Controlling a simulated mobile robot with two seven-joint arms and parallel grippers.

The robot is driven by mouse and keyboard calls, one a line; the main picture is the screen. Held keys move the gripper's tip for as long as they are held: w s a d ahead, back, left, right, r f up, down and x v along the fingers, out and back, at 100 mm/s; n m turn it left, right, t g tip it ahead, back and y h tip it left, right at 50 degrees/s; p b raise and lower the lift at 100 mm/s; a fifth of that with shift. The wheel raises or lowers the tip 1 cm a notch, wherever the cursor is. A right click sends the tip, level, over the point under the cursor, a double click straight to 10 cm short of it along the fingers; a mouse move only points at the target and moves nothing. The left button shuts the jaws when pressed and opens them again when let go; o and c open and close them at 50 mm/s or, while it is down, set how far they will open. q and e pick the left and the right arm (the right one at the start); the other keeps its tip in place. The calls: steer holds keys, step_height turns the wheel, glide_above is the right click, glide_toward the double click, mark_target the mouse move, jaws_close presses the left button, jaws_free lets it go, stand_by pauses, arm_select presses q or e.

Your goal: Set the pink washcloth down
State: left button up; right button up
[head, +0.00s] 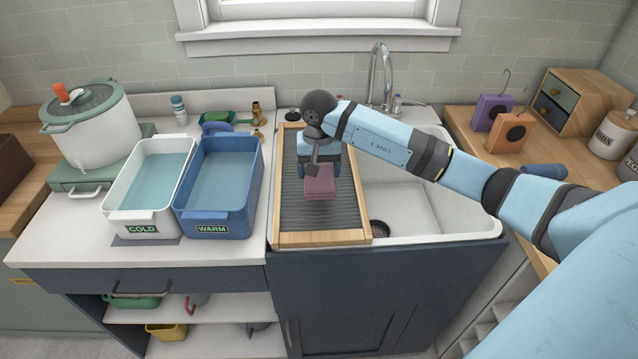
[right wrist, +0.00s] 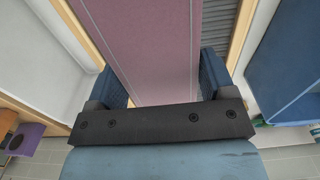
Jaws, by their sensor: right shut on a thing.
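The pink washcloth (head: 319,184) is a folded stack in my right gripper (head: 320,172), over the ridged grey drainboard (head: 335,217) with a wooden frame. In the right wrist view the washcloth (right wrist: 145,45) fills the space between the two blue fingers of the right gripper (right wrist: 162,80). I cannot tell whether its underside touches the drainboard. My left gripper is not in view.
The white COLD tub (head: 125,218) and blue WARM tub (head: 207,222) hold water left of the drainboard. The white sink (head: 410,215) is to its right, with a faucet (head: 387,70) behind. A lidded pot (head: 95,135) stands far left.

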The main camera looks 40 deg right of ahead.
step_height(320, 180, down, 6)
steer(key=shift+r, duration=0.1)
stand_by(0.4)
steer(key=shift+f, duration=0.3)
steer(key=o, duration=0.9)
steer(key=shift+r, duration=0.1)
steer(key=shift+o, duration=0.2)
